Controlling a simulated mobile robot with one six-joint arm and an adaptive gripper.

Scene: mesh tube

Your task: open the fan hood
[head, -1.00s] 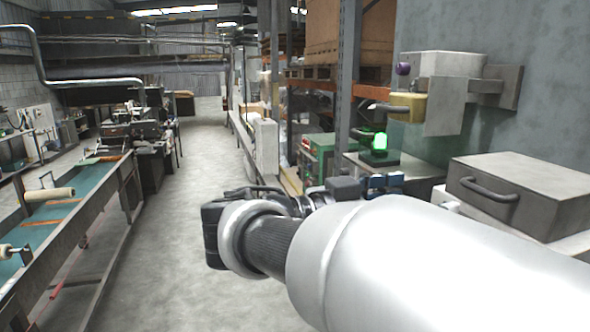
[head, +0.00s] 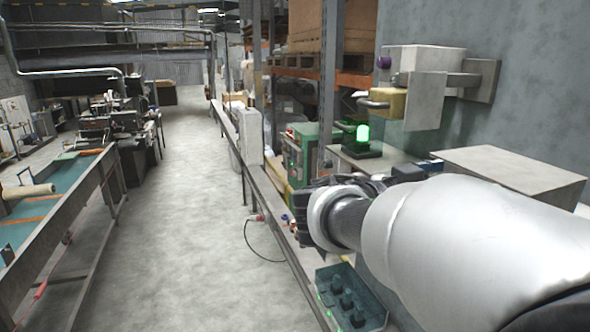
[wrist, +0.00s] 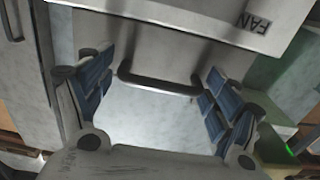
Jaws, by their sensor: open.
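The fan hood (wrist: 185,12) fills the top of the wrist view as a pale grey box with a "FAN" label (wrist: 257,22) at its right. Its dark bar handle (wrist: 160,84) runs across the middle of that view. My gripper (wrist: 160,62) is open, with blue-padded fingers on either side of the handle. I cannot tell how far the fingers are from the handle. In the head view my gripper (head: 408,172) is partly hidden by my arm, which also hides most of the hood.
A grey box (head: 510,168) stands at the right. A lit green lamp (head: 362,133) is left of my gripper. A wall unit with a yellow block (head: 388,103) is above. A control box with dark knobs (head: 348,300) is below.

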